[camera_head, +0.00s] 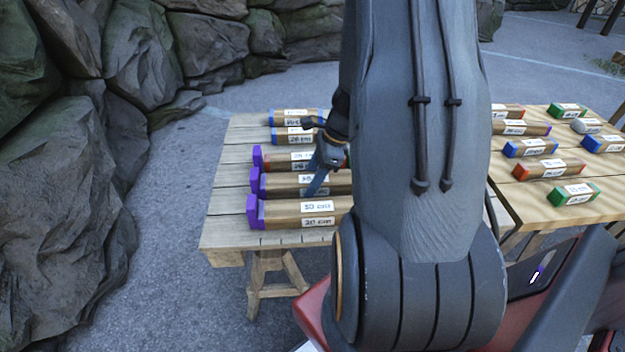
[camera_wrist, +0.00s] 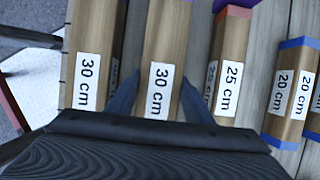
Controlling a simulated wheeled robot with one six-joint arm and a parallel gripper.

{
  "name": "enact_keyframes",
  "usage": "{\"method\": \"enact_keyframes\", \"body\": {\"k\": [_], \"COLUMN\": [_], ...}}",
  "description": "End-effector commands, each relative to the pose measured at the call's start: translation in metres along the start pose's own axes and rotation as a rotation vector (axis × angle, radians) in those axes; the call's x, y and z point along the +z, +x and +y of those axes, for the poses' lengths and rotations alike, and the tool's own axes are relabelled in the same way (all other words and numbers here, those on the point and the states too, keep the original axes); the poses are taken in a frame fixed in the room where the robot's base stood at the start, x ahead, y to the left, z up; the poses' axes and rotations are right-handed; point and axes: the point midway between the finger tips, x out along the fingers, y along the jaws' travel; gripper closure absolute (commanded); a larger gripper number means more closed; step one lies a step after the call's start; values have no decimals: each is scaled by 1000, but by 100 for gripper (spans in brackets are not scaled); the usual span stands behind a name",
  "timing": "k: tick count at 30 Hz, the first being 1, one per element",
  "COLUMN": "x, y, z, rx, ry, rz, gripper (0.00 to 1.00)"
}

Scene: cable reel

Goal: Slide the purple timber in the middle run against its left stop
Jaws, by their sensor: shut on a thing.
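The middle-run timber (camera_head: 287,187) is a brown beam with a purple end and a 30 cm label. It lies on the left table, its purple end close to the purple left stop (camera_head: 254,180). I cannot tell whether the two touch. My gripper (camera_head: 318,185) is shut on this timber, toward its right part, partly hidden by my arm. In the wrist view my fingers (camera_wrist: 158,98) stand on either side of the timber (camera_wrist: 165,40), and its left end is out of frame.
A parallel 30 cm timber (camera_head: 283,215) lies in front with its own purple stop (camera_head: 252,211). Behind lies a red-ended 25 cm timber (camera_head: 283,162), then blue-ended 20 cm ones (camera_head: 283,137). A right table (camera_head: 535,208) holds several loose blocks. Rocks (camera_head: 60,200) stand at left.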

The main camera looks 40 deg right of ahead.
Motion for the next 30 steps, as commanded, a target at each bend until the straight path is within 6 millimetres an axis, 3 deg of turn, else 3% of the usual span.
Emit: {"method": "enact_keyframes", "body": {"k": [1, 4, 14, 30], "x": [4, 2, -1, 1], "y": [1, 0, -4, -74], "z": [0, 0, -1, -1], "rx": [3, 2, -2, -1], "ry": [-1, 0, 5, 1], "rz": [-6, -5, -3, -3], "gripper": [48, 31, 31, 31]}}
